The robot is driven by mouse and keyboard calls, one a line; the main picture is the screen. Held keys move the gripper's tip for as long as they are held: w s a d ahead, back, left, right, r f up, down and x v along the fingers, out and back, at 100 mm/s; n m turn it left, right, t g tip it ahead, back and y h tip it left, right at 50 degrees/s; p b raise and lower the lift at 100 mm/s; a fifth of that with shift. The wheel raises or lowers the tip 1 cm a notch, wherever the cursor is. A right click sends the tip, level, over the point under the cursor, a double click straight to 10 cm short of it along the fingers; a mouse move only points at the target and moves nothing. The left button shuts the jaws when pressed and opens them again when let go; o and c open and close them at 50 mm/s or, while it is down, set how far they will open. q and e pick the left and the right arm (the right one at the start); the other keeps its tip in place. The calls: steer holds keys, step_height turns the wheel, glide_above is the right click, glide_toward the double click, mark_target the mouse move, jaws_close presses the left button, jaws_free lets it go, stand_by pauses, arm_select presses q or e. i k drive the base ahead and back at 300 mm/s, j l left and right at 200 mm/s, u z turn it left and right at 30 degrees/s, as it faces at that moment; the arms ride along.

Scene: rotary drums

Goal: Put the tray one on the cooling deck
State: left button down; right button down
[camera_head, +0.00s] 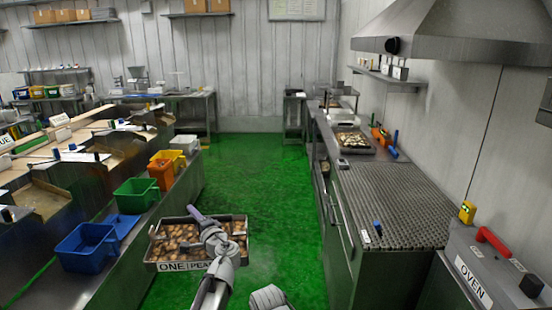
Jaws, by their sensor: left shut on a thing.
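The tray one (157,257) is a metal tray full of brown, nut-like pieces, with a white label on its front reading "ONE" and partly "PEA...". It hangs level over the green floor at the lower middle left. My left gripper (196,217) is shut on it and reaches across its middle, hiding part of the contents and label; the exact grip point is hard to see. The cooling deck, seemingly the grey perforated counter top (390,200), is at the right, apart from the tray. A grey part at the bottom edge seems to be my right arm; its gripper is not visible.
Another filled tray (352,140) sits at the counter's far end, beside orange and blue items. A small blue-and-white object (377,229) lies on the deck's near left edge. An oven unit (490,265) is near right. Blue (88,248) and green (137,195) bins line the left bench.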

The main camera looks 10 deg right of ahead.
mark_target(394, 195)
steer(key=i+u, duration=0.4)
steer(key=i, duration=0.7)
steer(key=i+z, duration=0.35)
steer(key=i, duration=0.2)
steer(key=i+z, duration=0.3)
steer(key=i, duration=0.25)
steer(key=i+j+z, duration=0.1)
steer(key=i+z, duration=0.3)
steer(key=z, duration=2.5)
steer(key=i, duration=0.5)
